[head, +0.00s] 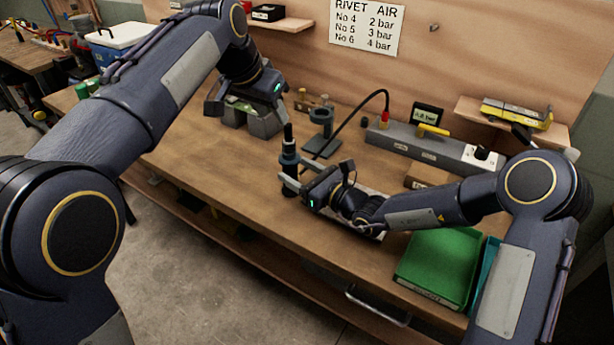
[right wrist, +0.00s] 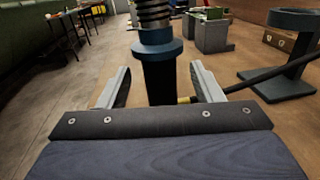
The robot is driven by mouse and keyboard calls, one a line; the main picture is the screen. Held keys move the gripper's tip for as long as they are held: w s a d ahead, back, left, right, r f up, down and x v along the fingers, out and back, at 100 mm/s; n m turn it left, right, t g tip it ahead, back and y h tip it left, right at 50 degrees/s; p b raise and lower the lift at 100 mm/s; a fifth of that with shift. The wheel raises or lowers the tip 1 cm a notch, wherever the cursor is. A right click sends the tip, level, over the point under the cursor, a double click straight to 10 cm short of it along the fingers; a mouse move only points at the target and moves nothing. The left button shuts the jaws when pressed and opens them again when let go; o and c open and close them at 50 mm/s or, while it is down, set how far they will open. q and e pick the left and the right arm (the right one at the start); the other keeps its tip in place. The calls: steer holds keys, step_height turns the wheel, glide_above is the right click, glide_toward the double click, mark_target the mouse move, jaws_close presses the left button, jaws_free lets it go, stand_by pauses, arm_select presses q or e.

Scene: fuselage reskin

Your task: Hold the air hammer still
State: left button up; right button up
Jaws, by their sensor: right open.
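The air hammer (head: 289,158) stands upright near the front edge of the bench, dark with a blue collar. In the right wrist view the air hammer (right wrist: 157,46) shows its coiled spring on top and black body below. My right gripper (head: 288,173) is open, with one finger on each side of the body; gaps show between the fingers (right wrist: 160,86) and the tool. The tool's lower end is hidden by the gripper. My left gripper (head: 246,104) is at a grey block fixture (head: 262,124) farther back; its fingertips are unclear.
A black hose runs from a red fitting (head: 385,118) on the grey air manifold (head: 430,146) toward the hammer. An empty-looking ring stand (head: 321,140) is behind it. A green tray (head: 440,262) lies at front right. Bare bench lies left of the hammer.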

steer(key=x, duration=0.5)
